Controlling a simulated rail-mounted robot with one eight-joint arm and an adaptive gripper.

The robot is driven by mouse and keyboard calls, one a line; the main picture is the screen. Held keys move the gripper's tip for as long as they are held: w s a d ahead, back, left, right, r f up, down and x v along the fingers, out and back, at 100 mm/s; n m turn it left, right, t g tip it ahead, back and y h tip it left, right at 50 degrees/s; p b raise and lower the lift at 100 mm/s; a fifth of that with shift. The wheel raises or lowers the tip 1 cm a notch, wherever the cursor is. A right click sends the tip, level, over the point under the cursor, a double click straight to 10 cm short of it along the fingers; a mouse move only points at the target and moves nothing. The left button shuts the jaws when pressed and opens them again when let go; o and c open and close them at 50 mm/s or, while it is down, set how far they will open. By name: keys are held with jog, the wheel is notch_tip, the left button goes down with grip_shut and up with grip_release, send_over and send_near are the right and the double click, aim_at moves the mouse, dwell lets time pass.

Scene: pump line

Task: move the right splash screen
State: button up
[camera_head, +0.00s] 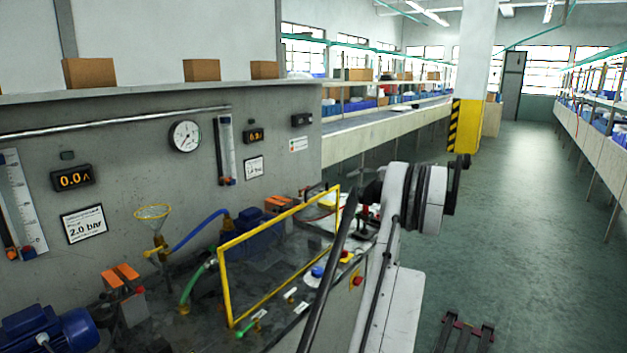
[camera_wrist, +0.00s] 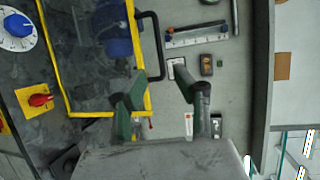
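One splash screen (camera_head: 280,216), a clear panel in a yellow frame, stands upright over the bench in the head view. In the wrist view its yellow frame (camera_wrist: 54,62) fills the upper left. A black bar handle (camera_wrist: 159,45) sticks out from the frame's right edge there. My gripper (camera_wrist: 166,90) has its two green-grey fingers spread apart with nothing between them. The handle lies ahead of the gap between the fingers; I cannot tell the distance. The left finger overlaps the frame's lower right corner in the picture; contact cannot be told. In the head view my arm hides the gripper.
A blue motor (camera_head: 48,331), a yellow funnel (camera_head: 153,212) and hoses stand left of the screen. A red knob (camera_wrist: 40,100) and blue dial (camera_wrist: 18,25) lie beside it in the wrist view. The gauge wall (camera_head: 140,160) rises behind.

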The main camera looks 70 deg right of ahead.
aim_at(319, 185)
jog(key=w+f, duration=0.1)
jog(key=w, duration=0.3)
jog(key=w+a, duration=0.1)
jog(key=w, duration=0.4)
jog(key=w+f, duration=0.1)
jog(key=w, duration=0.3)
jog(key=shift+w+a+f, duration=0.15)
jog(key=shift+f, duration=0.15)
grip_shut()
